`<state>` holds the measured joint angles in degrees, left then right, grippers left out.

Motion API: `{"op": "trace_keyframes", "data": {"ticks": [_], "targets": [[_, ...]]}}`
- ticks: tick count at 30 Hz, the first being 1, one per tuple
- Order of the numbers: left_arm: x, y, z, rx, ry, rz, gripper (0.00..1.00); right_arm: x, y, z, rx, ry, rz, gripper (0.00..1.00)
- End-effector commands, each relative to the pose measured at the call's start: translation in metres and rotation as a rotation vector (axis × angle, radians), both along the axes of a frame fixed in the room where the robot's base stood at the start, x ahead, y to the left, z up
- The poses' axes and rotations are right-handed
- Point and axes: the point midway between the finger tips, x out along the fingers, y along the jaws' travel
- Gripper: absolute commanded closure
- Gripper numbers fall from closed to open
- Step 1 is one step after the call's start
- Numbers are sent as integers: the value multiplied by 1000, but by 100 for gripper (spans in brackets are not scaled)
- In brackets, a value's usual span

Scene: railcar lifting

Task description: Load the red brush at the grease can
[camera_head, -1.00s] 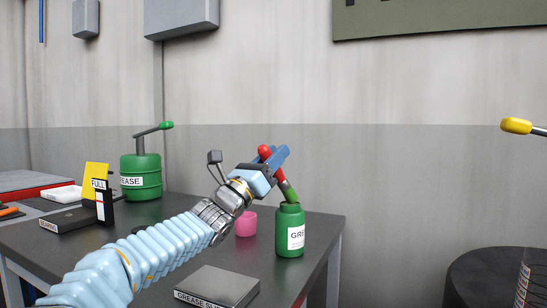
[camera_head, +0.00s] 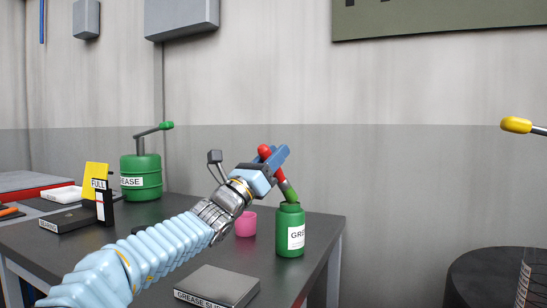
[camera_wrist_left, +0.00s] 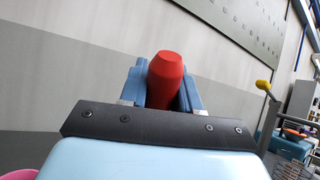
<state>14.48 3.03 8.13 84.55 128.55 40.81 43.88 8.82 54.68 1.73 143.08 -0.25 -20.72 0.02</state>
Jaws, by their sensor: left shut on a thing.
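My left gripper (camera_head: 272,160) is shut on the red brush (camera_head: 265,151). The brush is tilted, with its red handle end up at the left and its green-coloured lower end (camera_head: 289,192) down at the right. That lower end is at the mouth of the green grease can (camera_head: 291,235), which stands upright at the table's right side. I cannot tell how far the tip is inside the can. In the left wrist view the red handle (camera_wrist_left: 165,80) sits between the two blue fingers. My right gripper is not in view.
A pink cup (camera_head: 246,223) stands behind my left wrist. A grey block labelled grease (camera_head: 217,286) lies at the table's front. A large green grease pump (camera_head: 141,178) and a yellow FULL sign (camera_head: 96,175) stand at the left. A dark drum (camera_head: 490,275) is right of the table.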

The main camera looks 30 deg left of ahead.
Motion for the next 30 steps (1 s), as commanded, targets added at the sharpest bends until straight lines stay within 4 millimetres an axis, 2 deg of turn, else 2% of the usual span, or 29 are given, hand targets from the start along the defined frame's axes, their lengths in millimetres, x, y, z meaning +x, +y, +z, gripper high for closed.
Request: {"op": "trace_keyframes", "data": {"ticks": [16, 30], "targets": [[2, 0, -2, 0, 9, 1, 100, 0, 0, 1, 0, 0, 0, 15], [1, 0, 43, 0, 3, 0, 100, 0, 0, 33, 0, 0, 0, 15]]}}
